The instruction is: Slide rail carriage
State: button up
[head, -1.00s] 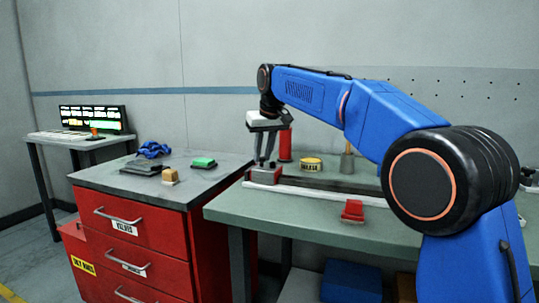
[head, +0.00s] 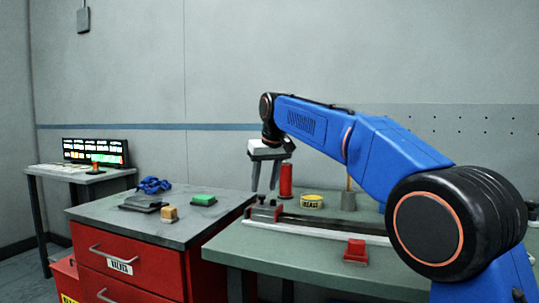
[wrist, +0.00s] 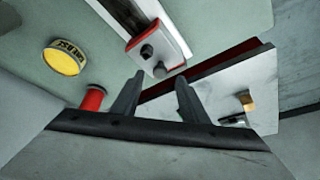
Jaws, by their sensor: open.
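A long dark rail (head: 325,224) with a pale front strip runs along the green-grey workbench. A small grey and red carriage (head: 265,212) sits at the rail's left end; it also shows at the top of the wrist view (wrist: 160,42), with two dark knobs on it. My gripper (head: 264,189) points down just above the carriage. In the wrist view, my fingers (wrist: 159,79) are apart with nothing between them, and the carriage lies beyond their tips.
A red cylinder (head: 286,181), a yellow labelled tin (head: 312,202) and a holder with a wooden stick (head: 348,201) stand behind the rail. A red block (head: 355,249) is in front. A red drawer cabinet (head: 135,264) with small items on top stands left.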

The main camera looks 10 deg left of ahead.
jog(key=v, duration=1.4)
jog(key=shift+r, duration=0.1)
